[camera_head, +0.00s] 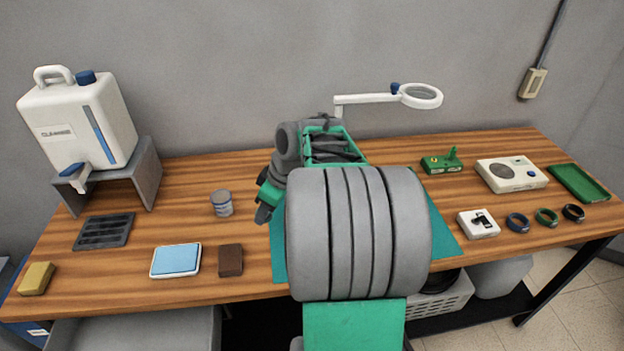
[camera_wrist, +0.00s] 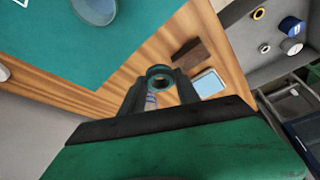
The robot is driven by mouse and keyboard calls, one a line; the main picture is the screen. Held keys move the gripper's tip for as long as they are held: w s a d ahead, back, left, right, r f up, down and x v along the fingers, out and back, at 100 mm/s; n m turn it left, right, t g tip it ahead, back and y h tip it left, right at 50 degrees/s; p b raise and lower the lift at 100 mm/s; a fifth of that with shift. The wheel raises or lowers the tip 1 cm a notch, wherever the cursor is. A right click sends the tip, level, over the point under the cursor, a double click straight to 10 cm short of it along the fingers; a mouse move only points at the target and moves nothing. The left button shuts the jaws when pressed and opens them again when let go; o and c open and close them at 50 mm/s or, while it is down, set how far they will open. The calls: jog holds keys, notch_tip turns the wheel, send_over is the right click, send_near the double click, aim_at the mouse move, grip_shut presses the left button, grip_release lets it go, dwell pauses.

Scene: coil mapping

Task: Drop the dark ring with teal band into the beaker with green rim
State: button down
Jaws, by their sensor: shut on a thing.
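My gripper (camera_wrist: 160,84) is shut on a dark ring with a teal band (camera_wrist: 160,71), which sits between the fingertips in the wrist view. In the head view my gripper (camera_head: 264,205) hangs at the left edge of the teal mat, and the ring cannot be made out there. A round, glassy thing with a dark greenish rim (camera_wrist: 96,9) is cut off by the top edge of the wrist view, over the mat; it may be the beaker. It is apart from the gripper. In the head view my arm hides the middle of the mat, and no beaker shows.
A grey jar (camera_head: 221,203), a blue-topped pad (camera_head: 176,261) and a brown block (camera_head: 230,260) lie left of the mat (camera_head: 445,235). A white jug (camera_head: 80,125) stands at the far left. Several rings, a white box (camera_head: 478,223) and a green tray (camera_head: 578,184) are right.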

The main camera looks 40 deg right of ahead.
jog(key=s+d+n+y+p, duration=0.1)
jog(key=s+d+n+p, duration=0.15)
jog(key=d, duration=0.25)
jog(key=s+d+n+p, duration=0.1)
jog(key=s+d, duration=0.2)
jog(key=d, duration=0.3)
jog(key=shift+m+g, duration=0.25)
jog(key=shift+g, duration=0.15)
jog(key=shift+a+f+b, duration=0.15)
jog(key=shift+f+b, duration=1.95)
jog(key=shift+f, duration=0.75)
jog(key=shift+s+b, duration=0.15)
jog(key=shift+b, duration=0.15)
jog(key=c, duration=0.8)
grip_release()
jog(key=shift+r, duration=0.1)
jog(key=v, duration=0.7)
jog(key=shift+s+d+r+b, duration=0.15)
jog(key=shift+d+r+b, duration=0.05)
jog(key=shift+r+b, duration=0.1)
